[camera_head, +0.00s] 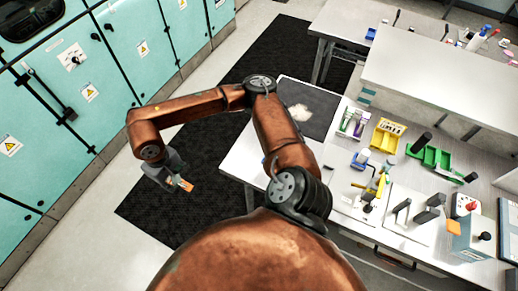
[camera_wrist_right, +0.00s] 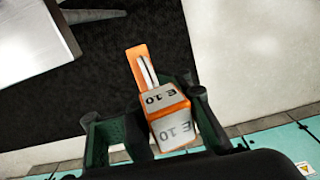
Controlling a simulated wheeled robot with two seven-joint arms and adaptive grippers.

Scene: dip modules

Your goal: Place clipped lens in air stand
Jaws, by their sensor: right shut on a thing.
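My right gripper (camera_head: 172,176) hangs over the dark floor mat, left of the worktable. It is shut on an orange clip (camera_head: 184,184). In the right wrist view the fingers (camera_wrist_right: 160,128) hold the clip by its grey-white block marked "E 10" (camera_wrist_right: 166,105). The clip's orange arm (camera_wrist_right: 136,62) points up and away from the palm. A thin pale edge (camera_wrist_right: 148,72), perhaps the lens, shows beside this arm. I cannot tell which item on the table is the air stand. My left gripper is out of view.
The white worktable (camera_head: 345,225) at right holds a yellow rack (camera_head: 386,137), a green tray (camera_head: 430,156), a white plate with dark upright holders (camera_head: 414,232) and a grey box (camera_head: 472,240). Teal cabinets (camera_head: 120,60) line the left. The floor mat (camera_head: 165,215) is clear.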

